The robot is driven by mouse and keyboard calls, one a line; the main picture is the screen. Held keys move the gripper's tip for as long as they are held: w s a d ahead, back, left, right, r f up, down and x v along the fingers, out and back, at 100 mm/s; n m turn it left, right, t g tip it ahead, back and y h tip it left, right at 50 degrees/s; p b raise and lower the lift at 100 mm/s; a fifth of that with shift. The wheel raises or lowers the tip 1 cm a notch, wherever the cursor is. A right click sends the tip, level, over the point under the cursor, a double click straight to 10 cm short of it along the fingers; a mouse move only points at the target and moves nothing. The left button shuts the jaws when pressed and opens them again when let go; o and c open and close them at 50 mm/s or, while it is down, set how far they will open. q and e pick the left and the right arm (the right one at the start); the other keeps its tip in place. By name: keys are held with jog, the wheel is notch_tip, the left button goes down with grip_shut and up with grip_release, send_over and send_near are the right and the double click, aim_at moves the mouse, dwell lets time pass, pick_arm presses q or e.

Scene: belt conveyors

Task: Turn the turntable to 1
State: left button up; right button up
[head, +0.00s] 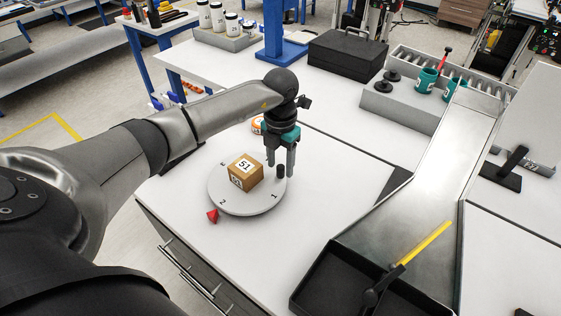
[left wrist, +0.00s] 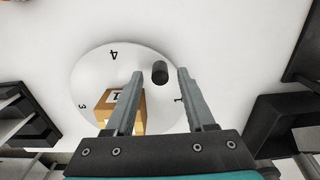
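The round white turntable (head: 250,206) lies on the white bench, with dark numbers around its rim. The red pointer (head: 213,216) sits at its front left edge, nearest the number 2; the 1 is at the right front. A cardboard box (head: 243,178) labelled 51 stands on the disc; it also shows in the left wrist view (left wrist: 133,112), partly behind a finger. A short black peg (head: 281,171) stands near the disc's right edge. My left gripper (head: 280,167) is open above it. In the left wrist view the peg (left wrist: 160,73) appears between the fingertips, with gaps on both sides.
A metal chute (head: 425,180) with a yellow bar (head: 426,243) runs down to a black tray (head: 325,282) at the right. An orange-white round item (head: 258,125) lies behind the turntable. A black case (head: 347,54) stands farther back. The bench between turntable and chute is clear.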

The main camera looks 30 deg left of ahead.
pick_arm(q)
grip_shut()
dwell(1.2)
